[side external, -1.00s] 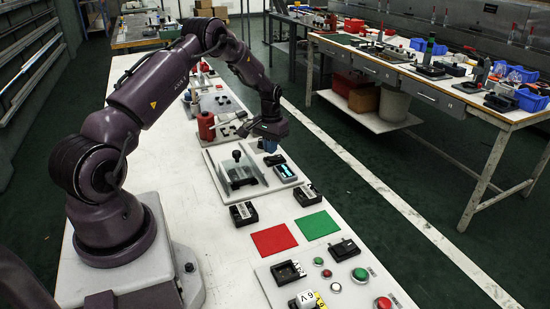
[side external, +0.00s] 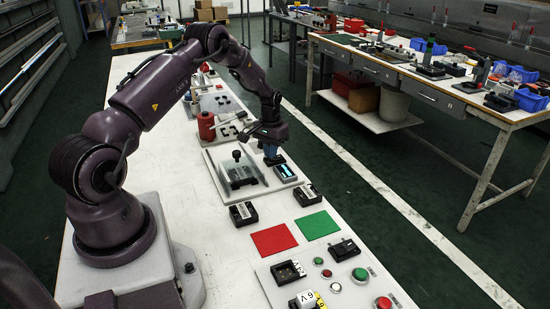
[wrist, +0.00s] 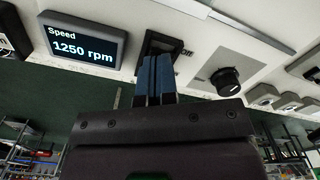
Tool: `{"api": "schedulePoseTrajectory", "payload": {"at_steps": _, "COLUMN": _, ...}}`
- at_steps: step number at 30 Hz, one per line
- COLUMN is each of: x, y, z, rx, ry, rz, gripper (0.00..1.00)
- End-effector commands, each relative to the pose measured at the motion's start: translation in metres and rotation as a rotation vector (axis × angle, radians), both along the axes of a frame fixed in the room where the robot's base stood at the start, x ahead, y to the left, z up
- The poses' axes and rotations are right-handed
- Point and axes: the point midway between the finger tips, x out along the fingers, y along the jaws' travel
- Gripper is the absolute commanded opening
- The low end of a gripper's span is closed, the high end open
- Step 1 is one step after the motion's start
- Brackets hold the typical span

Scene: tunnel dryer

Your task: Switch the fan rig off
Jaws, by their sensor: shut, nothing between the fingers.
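The fan rig is a white panel (side external: 217,178) on the bench, with a grey and black fixture (side external: 240,170) on it. Its display (wrist: 80,44) reads "Speed 1250 rpm" in the wrist view, and it also shows as a small lit screen in the side view (side external: 285,172). A black switch (wrist: 160,42) sits beside the display, with partly hidden lettering at its right. My gripper (wrist: 156,60) is shut and empty, its blue fingertips over the switch and hiding much of it. Whether they touch it I cannot tell. In the side view my gripper (side external: 271,154) points down there.
A black knob (wrist: 228,80) stands right of the switch. A red canister (side external: 206,125) stands behind the rig. In front are black blocks (side external: 243,213), a red mat (side external: 273,239), a green mat (side external: 317,225) and a button panel (side external: 350,285). The bench's left side is mostly clear.

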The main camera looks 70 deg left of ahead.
Motion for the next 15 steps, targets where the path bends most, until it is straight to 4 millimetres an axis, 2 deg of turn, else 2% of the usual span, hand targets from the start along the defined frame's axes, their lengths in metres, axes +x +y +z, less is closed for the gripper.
{"api": "schedulePoseTrajectory", "payload": {"at_steps": 15, "x": 0.0001, "y": -0.0002, "z": -0.0074, "rx": 0.000, "ry": 0.000, "rz": 0.000, "gripper": 0.00}}
